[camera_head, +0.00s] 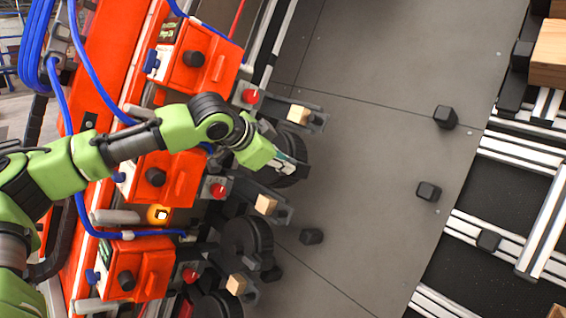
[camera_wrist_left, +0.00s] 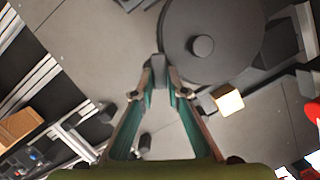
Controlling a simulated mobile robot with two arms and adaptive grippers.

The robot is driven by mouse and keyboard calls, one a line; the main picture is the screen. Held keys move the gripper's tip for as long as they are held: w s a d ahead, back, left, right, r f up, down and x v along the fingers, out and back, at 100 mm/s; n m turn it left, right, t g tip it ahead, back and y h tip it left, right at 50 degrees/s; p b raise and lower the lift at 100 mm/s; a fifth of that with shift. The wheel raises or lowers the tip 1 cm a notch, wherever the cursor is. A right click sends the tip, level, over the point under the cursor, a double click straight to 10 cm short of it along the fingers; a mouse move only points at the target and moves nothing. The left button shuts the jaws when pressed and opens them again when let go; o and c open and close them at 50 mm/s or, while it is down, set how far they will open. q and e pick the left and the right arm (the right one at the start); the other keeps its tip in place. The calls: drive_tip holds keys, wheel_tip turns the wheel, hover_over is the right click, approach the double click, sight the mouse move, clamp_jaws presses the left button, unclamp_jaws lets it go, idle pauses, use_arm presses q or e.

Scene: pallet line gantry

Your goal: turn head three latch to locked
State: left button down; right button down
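Several orange heads stand in a row at the left in the head view, among them an upper (camera_head: 203,70), a middle (camera_head: 165,172) and a lower one (camera_head: 137,262). Each has a black knob and a small blue handle. I cannot tell which is head three, or which part is its latch. My left gripper (camera_head: 293,168) reaches across the middle head to a dark round wheel (camera_head: 289,148). In the left wrist view its fingers (camera_wrist_left: 164,82) converge beside a large dark disc (camera_wrist_left: 212,42). A dark grey piece (camera_wrist_left: 156,70) shows at the tips; whether it is gripped is unclear.
Wooden blocks (camera_head: 266,204) sit on dark brackets beside red buttons (camera_head: 250,97). Blue hoses run along the heads. Dark blocks (camera_head: 445,117) (camera_head: 311,236) lie on the grey floor (camera_head: 370,60), otherwise largely clear. Metal rails (camera_head: 500,238) and a wooden piece (camera_head: 549,55) are at the right.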

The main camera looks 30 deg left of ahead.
use_arm(q)
drive_tip(key=shift+s+d+f+m+t+y+p, duration=0.15)
drive_tip(key=shift+m+t+p, duration=0.3)
drive_tip(key=shift+m+p, duration=1.15)
drive_tip(key=shift+s+f+m+t+y+p, duration=0.1)
drive_tip(key=shift+m+t+y+p, duration=0.3)
drive_tip(key=shift+m+p, duration=1.2)
drive_tip(key=shift+s+d+f+m+t+y+p, duration=0.15)
drive_tip(key=shift+m+t+p, duration=0.5)
drive_tip(key=shift+m, duration=1.75)
drive_tip(key=shift+a+f, duration=0.1)
drive_tip(key=c, duration=2)
unclamp_jaws()
